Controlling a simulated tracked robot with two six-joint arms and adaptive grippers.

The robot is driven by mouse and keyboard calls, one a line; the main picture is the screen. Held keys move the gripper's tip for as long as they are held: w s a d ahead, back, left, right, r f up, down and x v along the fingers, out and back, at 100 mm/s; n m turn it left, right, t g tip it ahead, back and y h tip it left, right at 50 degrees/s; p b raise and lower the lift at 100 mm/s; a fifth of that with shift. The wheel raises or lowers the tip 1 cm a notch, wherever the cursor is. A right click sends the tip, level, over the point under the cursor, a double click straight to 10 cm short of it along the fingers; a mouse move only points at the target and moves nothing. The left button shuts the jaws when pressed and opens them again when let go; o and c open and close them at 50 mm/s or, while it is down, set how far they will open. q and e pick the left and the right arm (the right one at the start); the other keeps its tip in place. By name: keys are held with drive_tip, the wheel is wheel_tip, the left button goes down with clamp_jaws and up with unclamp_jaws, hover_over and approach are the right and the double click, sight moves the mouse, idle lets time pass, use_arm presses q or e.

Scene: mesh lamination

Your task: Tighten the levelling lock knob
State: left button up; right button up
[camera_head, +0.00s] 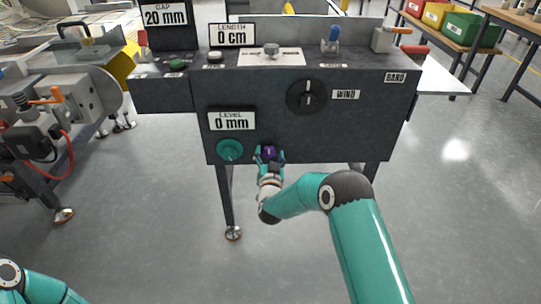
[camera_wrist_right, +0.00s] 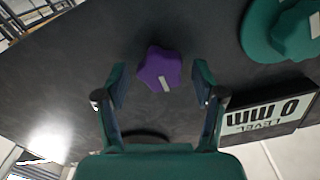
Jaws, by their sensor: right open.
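The lock knob is purple and lobed with a pale mark (camera_wrist_right: 160,69). It sits low on the dark panel of the machine and also shows in the head view (camera_head: 269,152). My right gripper (camera_wrist_right: 160,88) is open, with one finger on each side of the knob and a gap visible on both sides. In the head view my right gripper (camera_head: 268,157) reaches the knob from below and partly hides it. The green levelling knob (camera_head: 230,150) is left of it, under the level display reading 0 mm (camera_head: 231,121). My left gripper is not in view; only my left arm shows at the lower left.
A black wind knob (camera_head: 307,96) is higher on the panel. The length display (camera_head: 232,34) reads 0 cm and the gap display (camera_head: 165,14) reads 20 mm. Another machine (camera_head: 62,105) stands at the left. Floor (camera_head: 455,150) at the right is clear.

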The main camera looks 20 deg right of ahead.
drive_tip(key=shift+w, duration=0.15)
drive_tip(key=shift+c, duration=0.2)
drive_tip(key=c, duration=1)
drive_tip(key=shift+d+f, duration=0.1)
drive_tip(key=shift+d, duration=0.2)
drive_tip(key=shift+c, duration=0.5)
drive_tip(key=shift+a, duration=0.15)
